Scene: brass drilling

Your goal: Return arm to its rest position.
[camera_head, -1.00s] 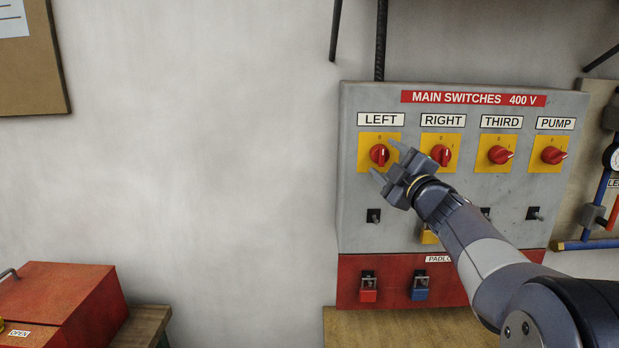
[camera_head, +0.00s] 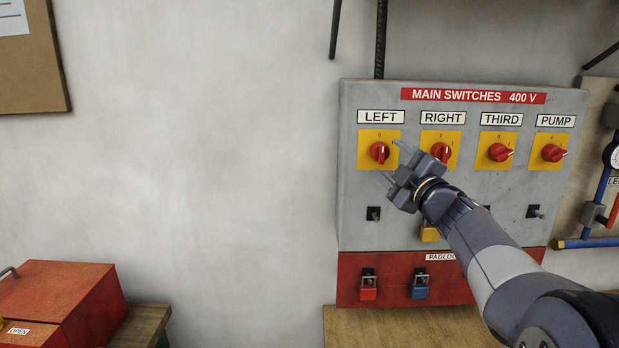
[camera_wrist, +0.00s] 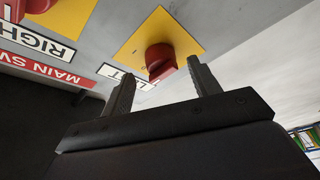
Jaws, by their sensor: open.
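My gripper (camera_head: 392,165) is in front of the grey switch panel (camera_head: 350,110), just right of and below the red knob of the LEFT switch (camera_head: 379,152). Its two fingers are apart with nothing between them. In the wrist view my gripper (camera_wrist: 160,88) also shows open, with the red LEFT knob (camera_wrist: 160,62) on its yellow plate beyond the fingertips. My arm reaches in from the lower right and covers part of the panel. The RIGHT switch (camera_head: 441,152) lies just right of the fingers.
The THIRD switch (camera_head: 499,152) and PUMP switch (camera_head: 553,152) are farther right. Red and blue padlocks (camera_head: 420,291) hang below on a red strip. A red box (camera_head: 60,295) sits at lower left. The wall between box and panel is clear.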

